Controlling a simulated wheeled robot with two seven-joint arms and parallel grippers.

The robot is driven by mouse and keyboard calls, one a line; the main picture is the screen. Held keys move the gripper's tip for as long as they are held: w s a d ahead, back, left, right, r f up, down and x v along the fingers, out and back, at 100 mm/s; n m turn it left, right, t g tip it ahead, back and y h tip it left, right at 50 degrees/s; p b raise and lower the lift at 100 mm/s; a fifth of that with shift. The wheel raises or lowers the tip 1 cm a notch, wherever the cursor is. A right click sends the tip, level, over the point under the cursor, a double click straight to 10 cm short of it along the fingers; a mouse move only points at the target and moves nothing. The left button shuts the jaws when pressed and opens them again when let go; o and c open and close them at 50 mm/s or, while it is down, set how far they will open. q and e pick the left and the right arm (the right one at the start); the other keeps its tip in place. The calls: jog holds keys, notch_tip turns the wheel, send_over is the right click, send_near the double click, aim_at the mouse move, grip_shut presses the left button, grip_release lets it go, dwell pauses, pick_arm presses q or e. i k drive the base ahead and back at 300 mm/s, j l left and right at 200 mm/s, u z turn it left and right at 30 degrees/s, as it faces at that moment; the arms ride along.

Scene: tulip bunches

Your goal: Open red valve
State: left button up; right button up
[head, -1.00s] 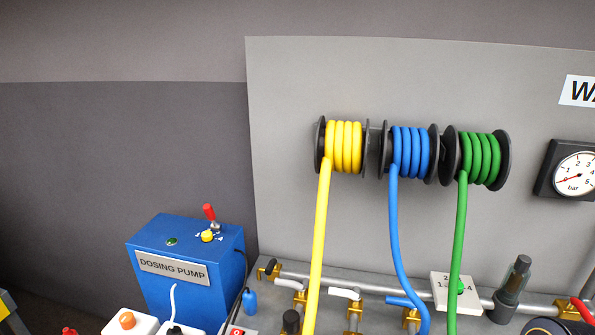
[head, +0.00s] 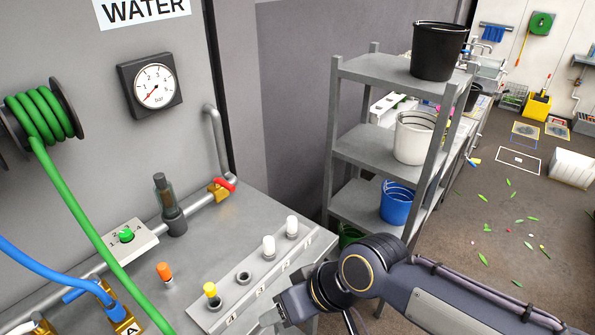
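The red valve handle (head: 225,184) sits on a brass valve body (head: 217,194) in the grey pipe (head: 203,202), near the back right of the bench. The handle lies at an angle across the pipe line. My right gripper (head: 268,322) is low in the view at the bench's front edge, well in front of and below the valve, and apart from it. Its fingers are small and partly hidden, so I cannot tell whether they are open. My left gripper is not in view.
A pressure gauge (head: 154,84) hangs on the panel, needle near zero. A dark upright fitting (head: 170,204) stands left of the valve. A rack (head: 215,308) holds yellow- and white-capped pieces between gripper and valve. A shelf (head: 352,144) with buckets stands right. The bench around (head: 220,232) is clear.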

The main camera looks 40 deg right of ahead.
aim_at(217, 181)
jog(key=l+z, duration=0.5)
jog(key=z, duration=0.15)
jog(key=i+l+u, duration=0.1)
jog(key=l+u, duration=0.15)
jog(key=u, duration=0.25)
jog(key=l+u, duration=0.3)
jog(key=u, duration=0.15)
jog(key=l+u, duration=0.3)
jog(key=u, duration=0.2)
jog(key=i+l, duration=0.05)
